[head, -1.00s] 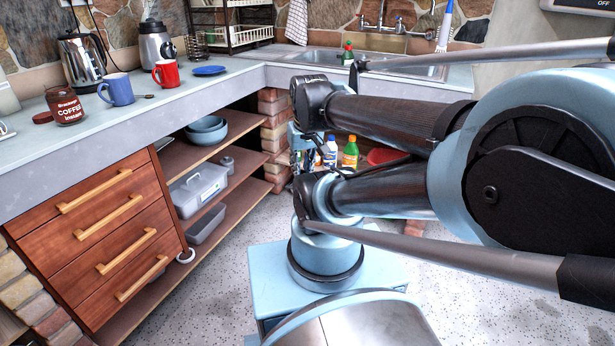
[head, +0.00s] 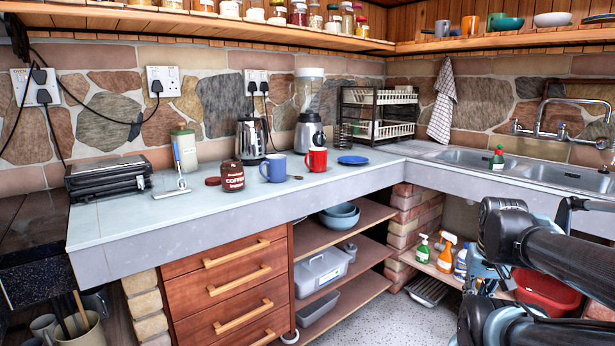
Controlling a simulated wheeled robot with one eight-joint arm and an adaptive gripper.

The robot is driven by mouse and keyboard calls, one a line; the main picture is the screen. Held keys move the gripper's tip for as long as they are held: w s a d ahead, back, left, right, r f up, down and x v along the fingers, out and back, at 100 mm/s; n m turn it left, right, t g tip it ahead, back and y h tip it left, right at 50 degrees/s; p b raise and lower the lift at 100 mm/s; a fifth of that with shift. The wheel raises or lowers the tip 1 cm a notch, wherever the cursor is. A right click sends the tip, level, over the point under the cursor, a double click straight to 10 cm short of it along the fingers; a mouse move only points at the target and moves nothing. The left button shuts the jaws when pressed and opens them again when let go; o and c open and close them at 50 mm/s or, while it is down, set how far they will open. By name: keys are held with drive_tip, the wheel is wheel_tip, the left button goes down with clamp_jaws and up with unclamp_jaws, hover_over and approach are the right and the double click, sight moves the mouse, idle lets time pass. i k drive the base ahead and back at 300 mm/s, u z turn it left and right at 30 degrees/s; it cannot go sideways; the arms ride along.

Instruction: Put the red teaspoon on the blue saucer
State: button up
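The blue saucer (head: 353,160) lies flat on the worktop near the inner corner, right of the red mug (head: 316,160). It looks empty. A small, dark, spoon-like item (head: 298,178) lies between the blue mug (head: 272,168) and the red mug. It is too small to tell whether it is the red teaspoon, and I see no other spoon. My arm shows at the lower right, over the floor and apart from the worktop items. I cannot make out my gripper's fingers.
A coffee jar (head: 230,175) with its lid beside it stands left of the mugs. A kettle (head: 251,140), a blender (head: 308,132) and a dish rack (head: 378,115) stand behind. The worktop's front strip (head: 200,215) is clear. The sink (head: 540,172) is at right.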

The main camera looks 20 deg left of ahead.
sight(352, 159)
drive_tip(key=z, duration=1.1)
drive_tip(key=i, duration=1.6)
drive_tip(key=u, duration=4.1)
